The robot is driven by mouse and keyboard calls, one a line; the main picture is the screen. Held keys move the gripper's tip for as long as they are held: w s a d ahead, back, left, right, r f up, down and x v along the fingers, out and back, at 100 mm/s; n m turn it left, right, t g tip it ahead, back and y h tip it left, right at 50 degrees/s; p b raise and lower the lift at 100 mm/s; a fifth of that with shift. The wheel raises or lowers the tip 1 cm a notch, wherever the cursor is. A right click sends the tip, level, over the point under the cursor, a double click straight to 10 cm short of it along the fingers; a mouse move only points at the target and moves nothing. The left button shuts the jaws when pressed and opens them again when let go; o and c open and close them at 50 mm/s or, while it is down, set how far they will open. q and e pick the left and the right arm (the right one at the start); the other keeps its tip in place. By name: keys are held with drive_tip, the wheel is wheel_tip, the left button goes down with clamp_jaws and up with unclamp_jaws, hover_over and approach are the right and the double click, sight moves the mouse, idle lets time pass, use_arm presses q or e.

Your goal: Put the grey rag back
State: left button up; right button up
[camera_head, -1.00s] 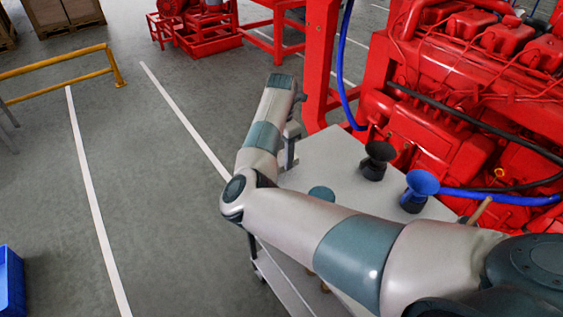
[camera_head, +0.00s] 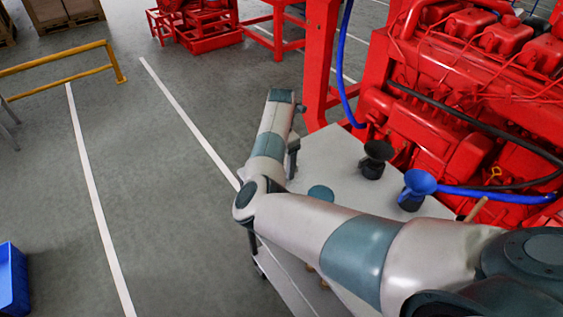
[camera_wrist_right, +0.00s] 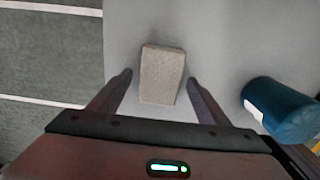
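A small grey-beige block-like thing, which may be the folded grey rag (camera_wrist_right: 162,73), lies on a light grey surface in the right wrist view. My right gripper (camera_wrist_right: 159,80) is open, with one finger on each side of it and a gap on both sides. I cannot tell how high the fingers are above the surface. In the head view my right arm comes in from the right and its gripper (camera_head: 292,160) is over the left edge of the grey cart top (camera_head: 330,150). The rag is hidden there behind the arm. My left gripper is not in view.
A teal container (camera_wrist_right: 283,110) stands right of the gripper; a teal round top (camera_head: 320,193) shows on the cart. A black funnel (camera_head: 376,160) and a blue funnel (camera_head: 417,188) stand near the red engine (camera_head: 470,90). Open floor lies left of the cart.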

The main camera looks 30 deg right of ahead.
idle(0.3)
drive_tip(key=shift+w+r+b, duration=0.1)
drive_tip(key=shift+r+b, duration=0.3)
drive_tip(key=shift+r, duration=0.15)
wheel_tip(320, 180, up, 11)
drive_tip(key=b, duration=0.4)
drive_tip(key=shift+f, duration=0.1)
